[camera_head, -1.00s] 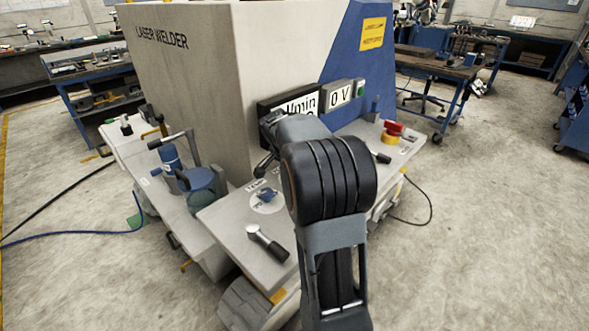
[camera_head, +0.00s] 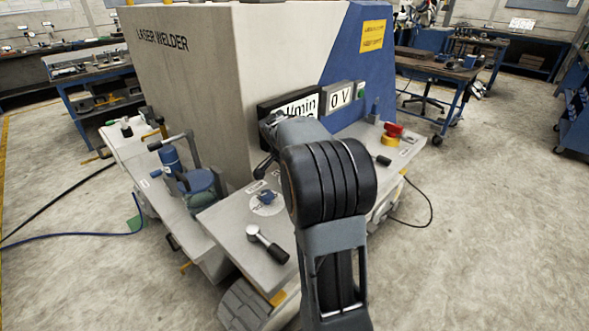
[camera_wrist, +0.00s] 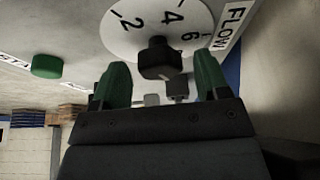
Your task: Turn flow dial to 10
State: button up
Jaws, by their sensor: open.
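In the wrist view, the flow dial shows as a white disc (camera_wrist: 112,28) with the marks 2, 4 and 6, beside a FLOW label (camera_wrist: 232,20). Its black knob (camera_wrist: 158,57) stands near the disc's lower edge in the picture. My gripper (camera_wrist: 161,78) is open, with a green fingertip on each side of the knob and visible gaps to it. How deep the fingers reach along the knob, I cannot tell. The dial's pointer setting is not clear. In the head view, my arm hides the dial and part of the l/min display (camera_head: 303,106).
The laser welder (camera_head: 195,75) stands ahead. Around my arm are a blue knob (camera_head: 267,196), a black-handled lever (camera_head: 267,243), a red knob (camera_head: 393,129) and a 0 V display (camera_head: 341,95). A green button (camera_wrist: 47,66) lies left of the dial in the wrist view.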

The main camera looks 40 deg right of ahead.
jog(key=p+v, duration=0.1)
jog(key=v, duration=1.3)
jog(key=shift+f, duration=0.1)
